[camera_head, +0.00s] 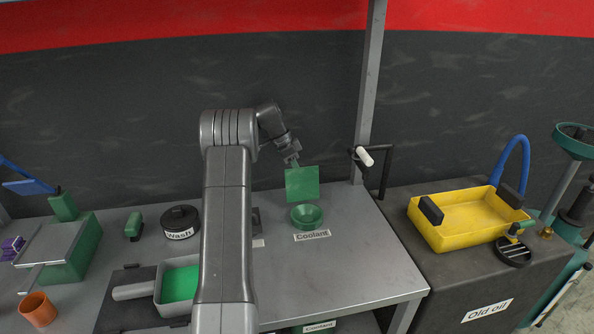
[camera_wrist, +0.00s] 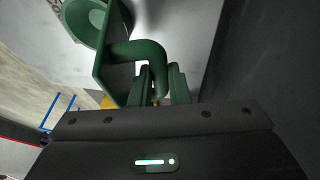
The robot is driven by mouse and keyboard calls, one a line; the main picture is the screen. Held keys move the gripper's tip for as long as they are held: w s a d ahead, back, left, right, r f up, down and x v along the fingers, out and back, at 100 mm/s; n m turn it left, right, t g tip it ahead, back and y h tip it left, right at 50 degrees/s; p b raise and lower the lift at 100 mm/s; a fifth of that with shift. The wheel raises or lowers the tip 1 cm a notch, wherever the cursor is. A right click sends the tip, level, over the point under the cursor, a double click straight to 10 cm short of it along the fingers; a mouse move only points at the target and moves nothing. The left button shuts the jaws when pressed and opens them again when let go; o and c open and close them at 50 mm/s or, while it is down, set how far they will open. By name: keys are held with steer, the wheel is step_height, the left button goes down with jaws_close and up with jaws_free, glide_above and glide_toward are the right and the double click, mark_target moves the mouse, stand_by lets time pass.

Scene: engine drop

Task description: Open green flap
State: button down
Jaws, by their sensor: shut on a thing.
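The green flap (camera_head: 302,186) is a flat square plate, standing raised above the green coolant funnel (camera_head: 307,217). The round mouth of the funnel shows below it, uncovered. My gripper (camera_head: 294,161) is at the top edge of the flap, behind it. In the wrist view my gripper (camera_wrist: 161,88) is shut on the flap's curved green handle (camera_wrist: 145,50). The flap's plate (camera_wrist: 106,60) shows edge-on there, with the funnel (camera_wrist: 85,18) beyond it. The handle is hidden in the head view.
A "Coolant" label (camera_head: 312,235) lies in front of the funnel. A grey post (camera_head: 369,90) with a white-handled lever (camera_head: 364,156) stands to the right. A yellow tray (camera_head: 470,218) is further right. A black wash container (camera_head: 181,221) and a green-filled pan (camera_head: 180,284) are left.

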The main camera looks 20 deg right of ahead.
steer(key=c, duration=1.6)
jaws_free()
steer(key=shift+w, duration=0.25)
steer(key=shift+o, duration=1.2)
steer(key=shift+w, duration=0.15)
steer(key=v, duration=0.7)
steer(key=shift+r+b, duration=0.2)
steer(key=shift+b, duration=0.25)
steer(key=shift+f, duration=0.1)
